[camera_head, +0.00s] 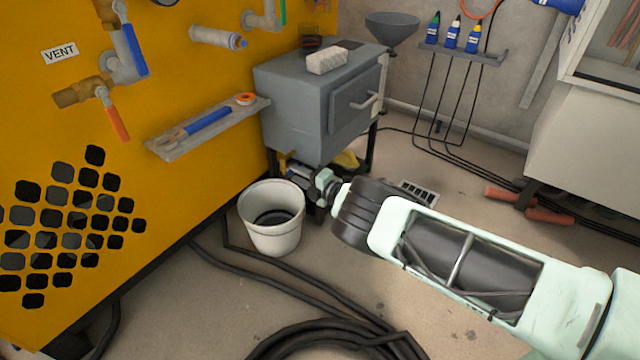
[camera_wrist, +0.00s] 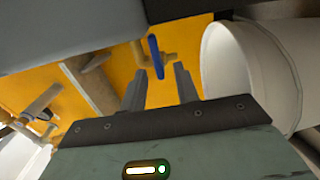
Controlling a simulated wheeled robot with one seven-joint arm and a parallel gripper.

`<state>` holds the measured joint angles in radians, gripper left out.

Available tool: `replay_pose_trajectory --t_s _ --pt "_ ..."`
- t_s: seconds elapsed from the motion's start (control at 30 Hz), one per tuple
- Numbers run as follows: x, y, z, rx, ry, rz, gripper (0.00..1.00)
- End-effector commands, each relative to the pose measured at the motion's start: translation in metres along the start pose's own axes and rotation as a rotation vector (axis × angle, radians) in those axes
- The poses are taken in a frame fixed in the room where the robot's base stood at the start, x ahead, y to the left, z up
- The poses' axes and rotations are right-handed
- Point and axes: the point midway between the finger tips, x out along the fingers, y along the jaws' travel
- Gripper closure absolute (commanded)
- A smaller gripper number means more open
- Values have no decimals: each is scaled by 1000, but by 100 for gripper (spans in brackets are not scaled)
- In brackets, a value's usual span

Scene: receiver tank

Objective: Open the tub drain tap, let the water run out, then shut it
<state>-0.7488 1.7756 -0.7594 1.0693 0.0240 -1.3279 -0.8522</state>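The grey tub (camera_head: 290,105) stands on dark legs against the yellow machine; its underside (camera_wrist: 60,40) fills the upper left of the wrist view. The drain tap is a small brass tap with a blue lever (camera_wrist: 156,57) in the wrist view. In the head view I cannot make out the tap behind my gripper (camera_head: 297,172), which is low under the tub. My gripper (camera_wrist: 160,88) is open and empty. The blue lever lies ahead of the fingertips, between them in the picture, apparently apart from them. No running water is visible.
A white bucket (camera_head: 273,240), dark inside, stands on the floor beside my gripper; its pale wall (camera_wrist: 292,70) is close on the right in the wrist view. Black hoses (camera_head: 300,290) lie on the floor. A tool shelf (camera_head: 175,146) sticks out from the yellow panel.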

Motion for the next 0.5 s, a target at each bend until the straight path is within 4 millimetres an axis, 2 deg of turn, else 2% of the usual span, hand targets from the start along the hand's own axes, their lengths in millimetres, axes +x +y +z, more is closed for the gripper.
replay_pose_trajectory --t_s 0.17,0.5 --pt "-32 5 1 1 -4 -6 69" --pt "-113 4 1 1 -5 -6 69"
